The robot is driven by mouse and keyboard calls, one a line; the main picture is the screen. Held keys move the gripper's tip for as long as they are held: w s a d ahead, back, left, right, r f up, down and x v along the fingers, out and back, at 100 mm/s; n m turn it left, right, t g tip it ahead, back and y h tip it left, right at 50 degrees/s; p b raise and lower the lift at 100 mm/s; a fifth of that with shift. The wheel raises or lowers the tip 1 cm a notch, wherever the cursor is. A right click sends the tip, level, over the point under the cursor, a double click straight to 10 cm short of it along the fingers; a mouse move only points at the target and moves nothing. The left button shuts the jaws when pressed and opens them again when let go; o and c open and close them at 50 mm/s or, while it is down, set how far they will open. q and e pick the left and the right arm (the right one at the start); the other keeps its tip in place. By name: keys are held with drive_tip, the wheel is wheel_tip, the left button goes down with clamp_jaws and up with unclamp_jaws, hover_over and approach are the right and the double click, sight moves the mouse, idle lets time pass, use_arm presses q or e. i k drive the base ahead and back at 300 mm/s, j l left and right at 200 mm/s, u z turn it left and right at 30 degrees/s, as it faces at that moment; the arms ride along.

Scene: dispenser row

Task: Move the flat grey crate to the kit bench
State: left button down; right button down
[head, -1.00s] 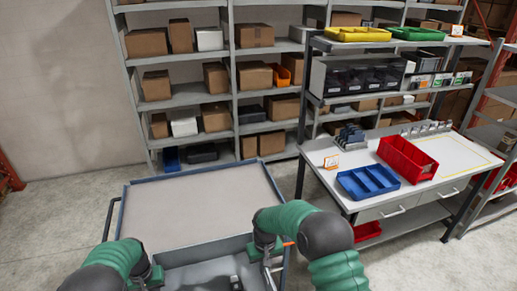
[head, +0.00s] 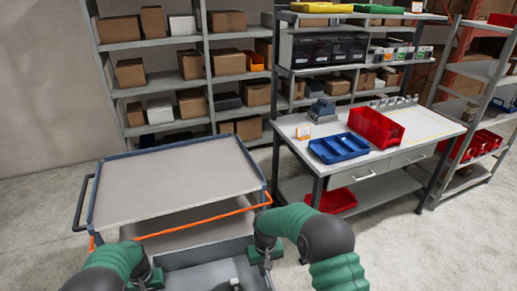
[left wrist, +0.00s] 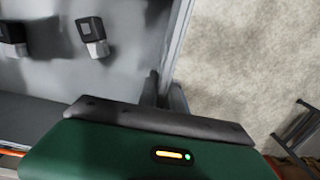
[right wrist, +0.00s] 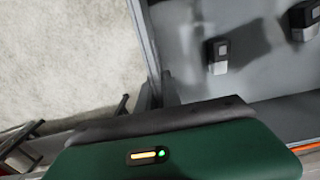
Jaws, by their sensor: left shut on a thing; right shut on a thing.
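The flat grey crate (head: 205,254) is at the bottom of the head view, in front of the cart, with small items inside. My left gripper (head: 152,276) is shut on its left wall, and my right gripper (head: 264,254) is shut on its right wall. In the left wrist view the fingers (left wrist: 165,95) pinch the crate wall (left wrist: 180,38). The right wrist view shows the same on the other side, with fingers (right wrist: 157,95) on the wall (right wrist: 148,40). Black-and-silver items lie in the crate. The kit bench (head: 417,125) stands to the right, beyond the cart.
The cart (head: 170,180), with an orange near edge, stands just beyond the crate, its top bare. A blue bin (head: 338,148), a red bin (head: 376,127) and a grey fixture (head: 322,110) stand on the bench. Shelving (head: 165,88) lines the back. Floor (head: 410,245) is clear at right.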

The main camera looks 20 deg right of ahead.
sight(416, 126)
drive_tip(key=i+l+z, duration=0.1)
drive_tip(key=z, duration=0.4)
drive_tip(key=i+z, duration=0.15)
drive_tip(key=z, duration=0.3)
drive_tip(key=i+l+z, duration=0.1)
drive_tip(key=i+z, duration=0.2)
drive_tip(key=z, duration=0.15)
drive_tip(key=i+z, duration=0.4)
drive_tip(key=i+j+z, duration=0.1)
drive_tip(key=i+z, duration=0.15)
drive_tip(key=z, duration=0.2)
drive_tip(key=i+l+z, duration=0.1)
drive_tip(key=i+z, duration=0.2)
drive_tip(key=i, duration=0.35)
drive_tip(key=i+z, duration=0.25)
drive_tip(key=i, duration=0.4)
drive_tip(key=i+z, duration=0.1)
drive_tip(key=i, duration=0.55)
drive_tip(key=i+j, duration=0.1)
drive_tip(key=i, duration=0.55)
drive_tip(key=i+u, duration=0.3)
drive_tip(key=u, duration=0.15)
drive_tip(key=i+l+u, duration=0.25)
drive_tip(key=u, duration=0.15)
drive_tip(key=i, duration=0.05)
